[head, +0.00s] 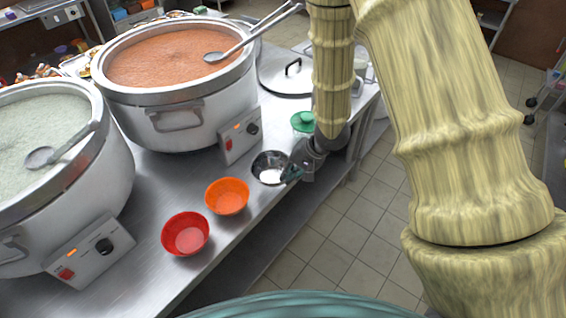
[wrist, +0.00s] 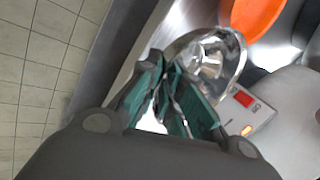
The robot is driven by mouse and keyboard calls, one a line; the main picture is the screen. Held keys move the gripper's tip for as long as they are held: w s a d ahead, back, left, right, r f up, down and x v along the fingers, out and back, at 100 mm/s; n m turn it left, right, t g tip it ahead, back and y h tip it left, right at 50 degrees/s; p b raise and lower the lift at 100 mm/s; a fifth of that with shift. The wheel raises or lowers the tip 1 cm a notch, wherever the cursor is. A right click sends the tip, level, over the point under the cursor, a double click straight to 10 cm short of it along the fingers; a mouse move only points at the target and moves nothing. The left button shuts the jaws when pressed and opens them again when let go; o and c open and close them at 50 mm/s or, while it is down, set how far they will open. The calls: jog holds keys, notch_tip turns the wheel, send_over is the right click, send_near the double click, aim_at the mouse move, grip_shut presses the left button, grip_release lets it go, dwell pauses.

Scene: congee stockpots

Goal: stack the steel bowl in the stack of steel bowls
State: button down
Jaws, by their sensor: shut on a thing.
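A shiny steel bowl (head: 268,168) sits at the counter's front edge, right of the orange bowl, in the head view. It also shows in the wrist view (wrist: 228,55), just beyond my fingertips. My gripper (head: 291,174) is at the bowl's right side, shut on its rim; the teal fingers (wrist: 170,92) are close together in the wrist view. The fingers hide part of the near rim. I cannot tell whether other steel bowls are nested under or in this one. No separate stack of steel bowls is clear in either view.
An orange bowl (head: 227,196) and a red bowl (head: 186,234) stand to the left along the steel counter (head: 150,192). Two large stockpots (head: 190,118) (head: 45,205) with ladles stand behind. A green-lidded container (head: 303,121) is behind my gripper. Floor lies right of the edge.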

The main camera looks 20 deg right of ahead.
aim_at(285, 158)
jog(key=w, duration=0.2)
jog(key=w+p, duration=0.1)
jog(key=w, duration=0.3)
jog(key=shift+w+d+f+p, duration=0.15)
jog(key=shift+f+p, duration=0.1)
jog(key=shift+p, duration=0.05)
jog(key=shift+w+f, duration=0.15)
jog(key=shift+f, duration=0.15)
jog(key=shift+f+p, duration=0.35)
jog(key=shift+f, duration=1.15)
jog(key=shift+f, duration=0.1)
jog(key=c, duration=1.6)
grip_release()
